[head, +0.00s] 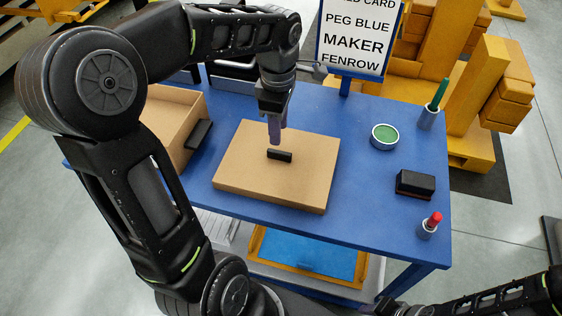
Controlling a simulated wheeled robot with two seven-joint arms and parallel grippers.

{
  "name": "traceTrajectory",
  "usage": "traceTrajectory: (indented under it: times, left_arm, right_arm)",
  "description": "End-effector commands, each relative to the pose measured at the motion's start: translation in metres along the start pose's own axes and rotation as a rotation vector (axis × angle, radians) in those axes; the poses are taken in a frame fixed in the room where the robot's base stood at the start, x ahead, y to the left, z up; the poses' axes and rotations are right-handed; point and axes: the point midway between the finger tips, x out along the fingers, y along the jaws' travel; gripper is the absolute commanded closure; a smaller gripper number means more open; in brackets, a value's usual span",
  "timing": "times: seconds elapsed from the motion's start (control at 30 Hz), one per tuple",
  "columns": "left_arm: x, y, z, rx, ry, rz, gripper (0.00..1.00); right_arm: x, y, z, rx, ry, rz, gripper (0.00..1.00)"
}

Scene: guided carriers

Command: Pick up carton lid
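The carton lid (245,183) is a flat brown cardboard piece lying on the blue table, with a black handle (281,156) on top.
A round green pad (385,136), a black block (415,184), a green marker (440,93) and a red marker (434,220) in holders stand on the table's right side. A sign (352,38) rises behind. A blue tray (310,255) lies on the shelf below.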

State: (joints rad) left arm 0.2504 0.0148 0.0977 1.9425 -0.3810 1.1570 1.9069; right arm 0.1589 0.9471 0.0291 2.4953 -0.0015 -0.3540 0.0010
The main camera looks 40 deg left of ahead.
Motion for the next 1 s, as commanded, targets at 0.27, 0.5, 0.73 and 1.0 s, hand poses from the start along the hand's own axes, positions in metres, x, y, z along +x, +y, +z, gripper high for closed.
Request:
traceTrajectory:
  times: [0.27,0.5,0.73,1.0]
  left_arm:
    - [0.0,0.0,0.0,0.001,0.0,0.0,0.62]
    - [0.018,-0.001,0.0,0.0,0.001,-0.004,0.62]
    - [0.026,0.0,0.0,0.0,0.0,0.001,0.62]
    - [0.033,0.0,0.001,0.001,0.001,-0.003,0.62]
  right_arm:
    - [0.0,0.0,0.0,-0.001,0.001,0.0,0.66]
    - [-0.002,-0.001,0.0,0.0,0.001,0.0,0.66]
    - [-0.002,-0.001,0.0,0.0,0.001,0.0,0.66]
    - [-0.005,-0.002,0.0,0.0,0.0,0.0,0.66]
